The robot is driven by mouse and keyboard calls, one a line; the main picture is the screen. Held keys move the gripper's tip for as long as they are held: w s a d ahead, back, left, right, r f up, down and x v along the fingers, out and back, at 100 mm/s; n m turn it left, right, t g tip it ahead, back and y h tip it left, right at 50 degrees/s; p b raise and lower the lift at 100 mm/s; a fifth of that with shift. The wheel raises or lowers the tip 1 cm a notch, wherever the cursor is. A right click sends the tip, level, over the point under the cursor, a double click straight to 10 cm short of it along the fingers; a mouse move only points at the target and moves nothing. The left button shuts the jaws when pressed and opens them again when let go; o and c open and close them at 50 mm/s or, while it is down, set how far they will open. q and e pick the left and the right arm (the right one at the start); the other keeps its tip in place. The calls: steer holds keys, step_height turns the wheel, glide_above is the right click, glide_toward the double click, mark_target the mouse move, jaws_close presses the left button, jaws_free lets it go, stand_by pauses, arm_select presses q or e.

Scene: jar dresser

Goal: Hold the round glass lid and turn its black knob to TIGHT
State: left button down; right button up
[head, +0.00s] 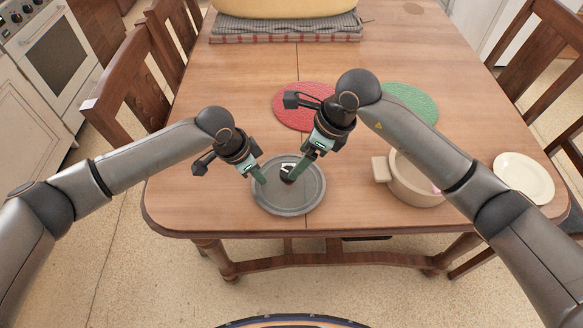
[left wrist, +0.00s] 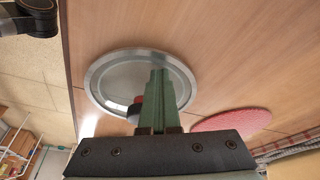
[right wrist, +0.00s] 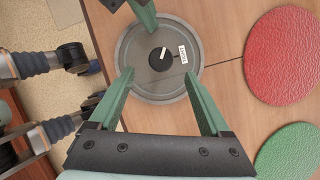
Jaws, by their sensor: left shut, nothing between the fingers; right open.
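The round glass lid (head: 310,200) with a grey metal rim lies flat on the table near its front edge. Its black knob (right wrist: 154,62) stands at the centre, with a white mark pointing up and right in the right wrist view. A white label, seemingly reading TIGHT (right wrist: 183,55), lies right of the knob there. My left gripper (left wrist: 158,72) is shut and empty, its fingertips over the lid beside the knob; contact is unclear. My right gripper (right wrist: 157,74) is open above the lid, its fingers on either side of the knob but not closed on it.
A beige pot (head: 416,192) and a white plate (head: 523,177) stand to the right. A red mat (head: 290,105) and a green mat (head: 418,103) lie behind. Folded cloths (head: 285,36) are at the far end. Table left of the lid is clear.

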steer(key=x, duration=0.6)
steer(key=shift+a+f, duration=0.1)
steer(key=shift+f, duration=0.15)
jaws_close()
stand_by(0.4)
